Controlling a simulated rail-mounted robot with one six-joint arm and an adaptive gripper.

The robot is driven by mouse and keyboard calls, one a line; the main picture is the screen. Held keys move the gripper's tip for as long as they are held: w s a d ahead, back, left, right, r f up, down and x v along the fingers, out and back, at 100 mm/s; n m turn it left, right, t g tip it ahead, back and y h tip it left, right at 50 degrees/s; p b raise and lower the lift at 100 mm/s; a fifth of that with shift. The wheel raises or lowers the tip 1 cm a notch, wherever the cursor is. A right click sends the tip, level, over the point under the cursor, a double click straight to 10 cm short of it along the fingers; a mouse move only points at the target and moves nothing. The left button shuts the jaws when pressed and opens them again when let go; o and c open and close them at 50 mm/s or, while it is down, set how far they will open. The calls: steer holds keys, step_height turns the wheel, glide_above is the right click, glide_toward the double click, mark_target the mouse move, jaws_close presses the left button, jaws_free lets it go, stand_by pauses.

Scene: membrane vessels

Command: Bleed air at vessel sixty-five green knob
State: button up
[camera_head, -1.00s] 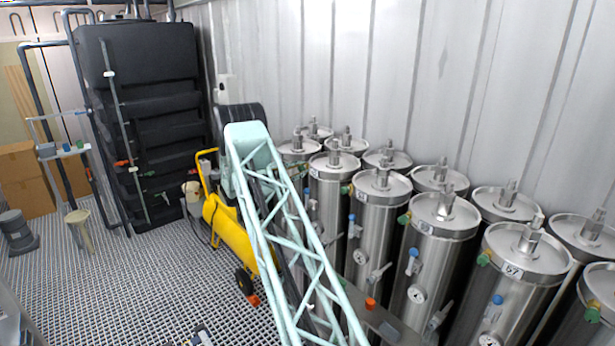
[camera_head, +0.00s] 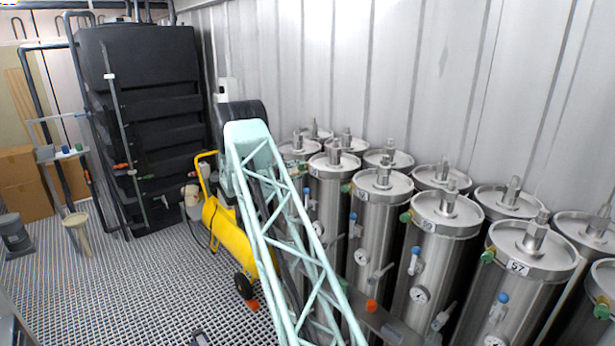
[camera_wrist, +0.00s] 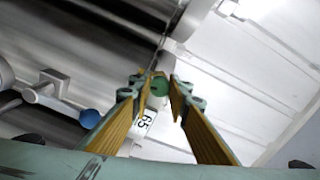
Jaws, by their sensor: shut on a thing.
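In the wrist view, the green knob (camera_wrist: 160,86) sits on a steel vessel (camera_wrist: 75,30) next to a white label reading 65 (camera_wrist: 144,122). My gripper (camera_wrist: 163,95), with teal fingers and yellow inner pads, has its fingertips on either side of this knob and is shut on it. The knob's lower part is partly hidden by the fingers. A blue knob (camera_wrist: 89,118) is to the left of the fingers, apart from them. In the head view my gripper is hidden, and I cannot tell which vessel is sixty-five.
In the head view, steel vessels stand close together along the white wall, including one labelled 57 (camera_head: 517,267). Valves and gauges stick out from their fronts. A yellow compressor (camera_head: 226,229) and a black tank (camera_head: 150,130) stand left of my arm. Grating floor (camera_head: 130,280) is open at left.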

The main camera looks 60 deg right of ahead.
steer(key=m+b, duration=0.3)
steer(key=shift+f+b, duration=0.15)
steer(key=shift+b, duration=0.15)
steer(key=shift+m+b, duration=0.35)
steer(key=shift+m, duration=0.35)
steer(key=o, duration=0.9)
steer(key=shift+a, duration=0.1)
steer(key=shift+v, duration=5.9)
